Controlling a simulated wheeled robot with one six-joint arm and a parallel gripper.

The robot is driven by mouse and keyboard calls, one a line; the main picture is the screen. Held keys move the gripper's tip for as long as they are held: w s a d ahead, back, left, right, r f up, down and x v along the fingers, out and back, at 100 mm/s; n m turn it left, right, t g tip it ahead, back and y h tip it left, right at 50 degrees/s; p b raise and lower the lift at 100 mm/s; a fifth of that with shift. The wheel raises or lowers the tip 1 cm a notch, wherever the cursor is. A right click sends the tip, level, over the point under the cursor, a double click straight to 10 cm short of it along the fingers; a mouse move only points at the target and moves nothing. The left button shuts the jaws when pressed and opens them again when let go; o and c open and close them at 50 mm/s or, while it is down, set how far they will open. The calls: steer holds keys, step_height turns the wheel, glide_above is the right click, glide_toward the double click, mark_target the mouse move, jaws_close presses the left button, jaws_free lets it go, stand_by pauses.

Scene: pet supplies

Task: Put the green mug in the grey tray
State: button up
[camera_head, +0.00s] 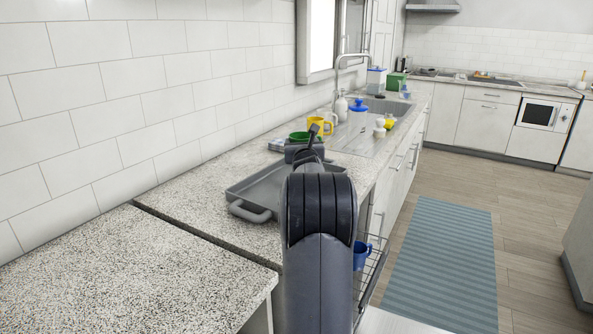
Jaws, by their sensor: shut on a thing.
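The grey tray (262,190) lies on the speckled counter, its near handle toward me, with its right part hidden behind my arm. The green mug (300,136) shows as a green rim just beyond my gripper, over the far end of the tray; most of it is hidden. My gripper (309,146) is at the mug and shut on it, with its fingertips only partly visible. I cannot tell whether the mug touches anything below.
A yellow mug (320,124) stands just beyond on the counter, near the sink (392,107) and faucet (340,75). A blue mug (361,256) sits in a wire rack (372,270) below the counter edge. The near counter (120,270) is clear.

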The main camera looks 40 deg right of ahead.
steer(key=shift+f, duration=2.85)
steer(key=shift+f+b, duration=0.15)
steer(key=shift+b, duration=0.2)
steer(key=o, duration=1.2)
steer(key=shift+c, duration=0.2)
steer(key=shift+s+a, duration=0.2)
steer(key=shift+s, duration=0.05)
steer(key=shift+b+v, duration=0.5)
steer(key=shift+v, duration=2.95)
